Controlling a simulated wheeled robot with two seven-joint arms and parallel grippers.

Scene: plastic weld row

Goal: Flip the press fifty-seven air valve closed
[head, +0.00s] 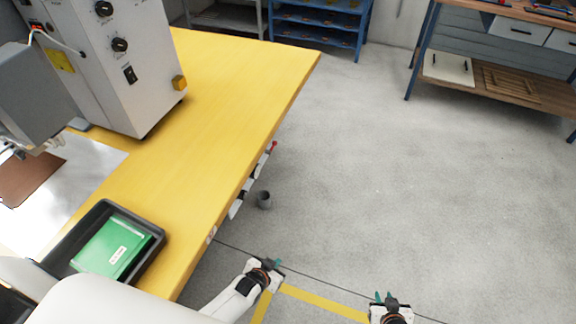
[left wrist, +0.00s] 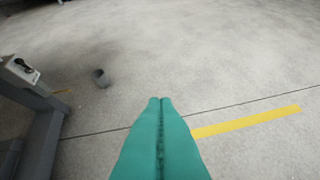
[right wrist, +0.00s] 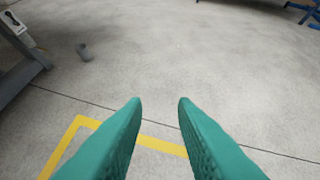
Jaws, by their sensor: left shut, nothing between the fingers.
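Along the right side of the yellow table, small white plates with dark parts (head: 237,206) stick out under the edge. A small red part (head: 272,146) shows at their far end. They are too small to read, so I cannot tell which is the press fifty-seven air valve or how its handle stands. The left wrist view shows one white plate with a dark part (left wrist: 20,70) on the table frame. My left gripper (head: 274,264) is shut and empty, low beside the table. My right gripper (head: 380,296) is open and empty, further right over the floor.
The yellow table (head: 235,85) carries a grey press machine (head: 125,60) and a black tray (head: 150,245) with a green item (head: 105,245). A grey cup-like object (head: 264,200) is on the floor beside the table. A workbench (head: 500,75) stands at the back right. The middle floor is clear.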

